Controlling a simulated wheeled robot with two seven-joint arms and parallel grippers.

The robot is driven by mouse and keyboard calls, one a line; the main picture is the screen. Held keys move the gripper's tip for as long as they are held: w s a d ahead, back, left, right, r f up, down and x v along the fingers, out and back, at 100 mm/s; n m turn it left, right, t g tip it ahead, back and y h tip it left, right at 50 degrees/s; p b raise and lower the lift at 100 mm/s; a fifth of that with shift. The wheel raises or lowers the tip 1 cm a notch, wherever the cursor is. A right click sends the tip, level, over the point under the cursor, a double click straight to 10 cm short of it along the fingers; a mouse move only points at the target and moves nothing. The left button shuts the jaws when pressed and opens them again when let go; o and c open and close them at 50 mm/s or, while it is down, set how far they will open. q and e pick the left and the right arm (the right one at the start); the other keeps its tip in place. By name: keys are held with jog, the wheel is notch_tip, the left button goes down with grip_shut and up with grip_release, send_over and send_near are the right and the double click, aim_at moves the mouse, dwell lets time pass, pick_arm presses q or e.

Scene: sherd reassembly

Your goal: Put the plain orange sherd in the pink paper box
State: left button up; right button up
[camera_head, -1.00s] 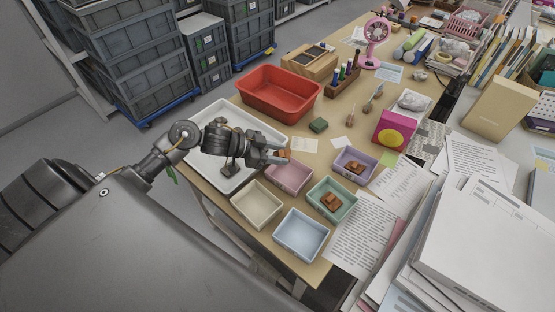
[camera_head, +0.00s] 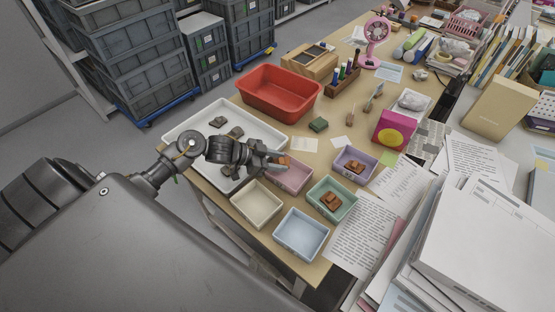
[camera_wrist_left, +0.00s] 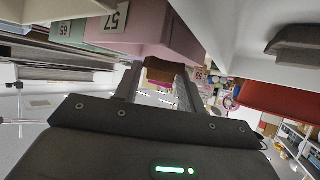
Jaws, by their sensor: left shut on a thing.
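My left gripper (camera_head: 278,162) is shut on an orange-brown sherd (camera_head: 286,159). The sherd shows at the fingertips, over the far left side of the pink paper box (camera_head: 297,188). In the left wrist view the sherd (camera_wrist_left: 160,70) sits between the two fingers, and the pink box (camera_wrist_left: 150,28) with a "57" label is close beside it. Whether the sherd touches the box cannot be told. The gripper hides part of the box's inside. My right gripper is not in view.
A white tray (camera_head: 262,128) holds several dark sherds. A cream box (camera_head: 256,222) and a light blue box (camera_head: 301,253) look empty. A red bin (camera_head: 279,105) stands behind.

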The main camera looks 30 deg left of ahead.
pick_arm(q)
jog(key=o, duration=1)
jog(key=shift+f, duration=0.15)
jog(key=shift+c, duration=0.2)
jog(key=r+v, duration=0.1)
jog(key=v, duration=1.1)
jog(key=shift+r, duration=0.15)
